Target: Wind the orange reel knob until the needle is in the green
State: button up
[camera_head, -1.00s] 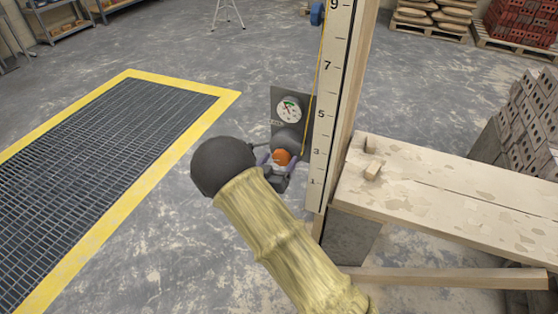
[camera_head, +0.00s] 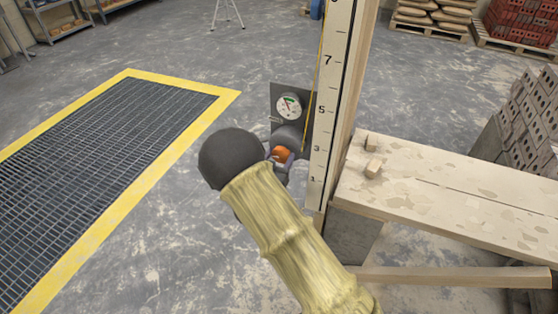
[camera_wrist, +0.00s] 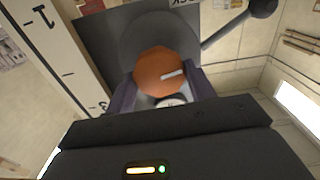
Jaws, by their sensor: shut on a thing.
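The orange reel knob (camera_head: 282,154) sits on a grey reel below the gauge. In the wrist view the knob (camera_wrist: 165,72) is a faceted orange disc with a pale mark pointing right. My gripper (camera_wrist: 162,88) is shut on the knob, with one finger on each side of it. In the head view my gripper (camera_head: 281,160) is partly hidden by my arm. The round white gauge (camera_head: 289,106) has a green band and a dark needle. The needle points to the upper left; whether it lies inside the green is too small to tell.
A numbered measuring board (camera_head: 332,110) stands just right of the reel, with a yellow line running up beside it. A plank bench (camera_head: 450,200) with small wood blocks is at the right. A yellow-edged floor grate (camera_head: 110,140) lies left.

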jog(key=shift+f+m+b, duration=0.2)
jog(key=shift+m+b, duration=0.5)
jog(key=shift+m, duration=0.3)
jog(key=shift+r+m, duration=0.15)
jog(key=shift+m, duration=0.25)
jog(key=o, duration=1)
jog(key=v, duration=1.7)
jog(key=shift+s, duration=0.25)
